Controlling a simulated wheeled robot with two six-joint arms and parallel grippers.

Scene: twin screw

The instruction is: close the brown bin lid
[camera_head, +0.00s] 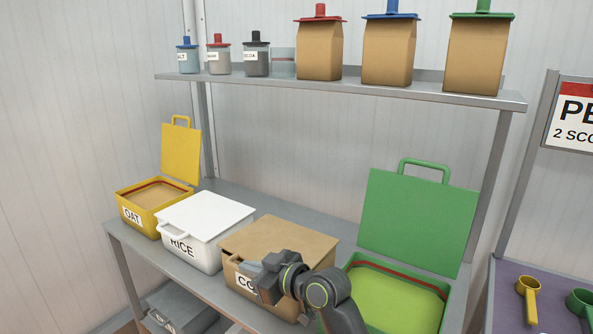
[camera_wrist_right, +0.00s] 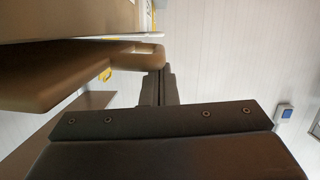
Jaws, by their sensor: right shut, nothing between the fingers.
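The brown bin (camera_head: 232,284), with a label partly hidden by my gripper, stands on the lower shelf between the white RICE bin and the green bin. Its brown lid (camera_head: 275,238) lies down over the top, looking flat; I cannot tell whether it is fully seated. My right gripper (camera_head: 254,271) is shut and empty at the front of this bin, below the lid's front edge. In the right wrist view the shut fingers (camera_wrist_right: 160,87) are beside a brown, handle-like part (camera_wrist_right: 85,75); whether they touch is unclear. My left gripper is not in view.
The white RICE bin (camera_head: 190,245) is lidded. The yellow OAT bin (camera_head: 150,222) and the green bin (camera_head: 455,305) have raised lids. Jars and brown bags (camera_head: 320,50) stand on the upper shelf (camera_head: 350,87). Scoops (camera_head: 529,300) lie on a purple surface at right.

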